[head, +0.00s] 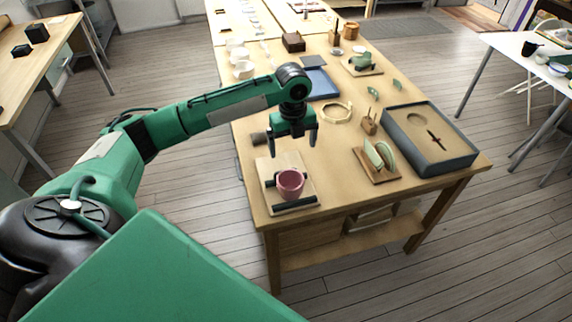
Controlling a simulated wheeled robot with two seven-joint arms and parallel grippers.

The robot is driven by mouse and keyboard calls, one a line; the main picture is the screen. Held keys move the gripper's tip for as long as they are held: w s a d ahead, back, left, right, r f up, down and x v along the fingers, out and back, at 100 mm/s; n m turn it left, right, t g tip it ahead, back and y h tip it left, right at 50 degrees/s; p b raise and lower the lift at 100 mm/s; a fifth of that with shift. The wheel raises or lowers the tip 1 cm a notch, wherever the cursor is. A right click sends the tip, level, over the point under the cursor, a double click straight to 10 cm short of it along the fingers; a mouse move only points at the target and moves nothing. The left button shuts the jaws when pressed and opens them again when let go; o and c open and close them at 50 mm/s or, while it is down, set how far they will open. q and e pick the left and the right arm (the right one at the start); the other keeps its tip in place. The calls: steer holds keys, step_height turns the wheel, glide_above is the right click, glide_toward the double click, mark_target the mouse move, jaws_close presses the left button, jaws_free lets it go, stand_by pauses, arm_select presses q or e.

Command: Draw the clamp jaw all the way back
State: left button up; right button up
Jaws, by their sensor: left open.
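A clamp on a pale board (310,188) lies at the near left corner of the wooden table. A pink cup (290,184) stands on it between dark bars. One dark bar (295,204) lies along the near side of the cup. Another dark bar (269,183) shows at the cup's far left side, partly hidden by the cup. I cannot tell which bar is the moving jaw. My left gripper (294,149) is open and empty, pointing down above the far side of the board, apart from the cup and bars. My right gripper is out of view.
On the table (335,185) to the right are a small stand with green pieces (378,160) and a grey open box (430,140). A pale ring (336,113) and a blue tray (322,84) lie farther back. A dark small block (259,138) sits left of my gripper.

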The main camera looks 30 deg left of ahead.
arm_select(q)
steer(key=shift+m, duration=0.4)
steer(key=a+f, duration=0.1)
steer(key=f, duration=0.2)
steer(key=f+p, duration=0.1)
steer(key=f, duration=0.2)
steer(key=a+f+p, duration=0.1)
steer(key=f, duration=0.2)
steer(key=shift+w+a+f, duration=0.35)
steer(key=shift+w+f, duration=0.05)
steer(key=shift+f+p, duration=0.3)
steer(key=shift+f, duration=0.35)
steer(key=c, duration=1.4)
steer(key=shift+o, duration=0.2)
steer(key=w+a+b, duration=0.1)
steer(key=w+a, duration=0.2)
steer(key=a, duration=0.1)
steer(key=w+a+b, duration=0.1)
steer(key=w+a, duration=0.3)
steer(key=shift+b, duration=0.3)
steer(key=shift+w+a+r, duration=0.1)
steer(key=shift+w+a, duration=0.15)
steer(key=shift+a, duration=0.2)
steer(key=shift+r, duration=0.1)
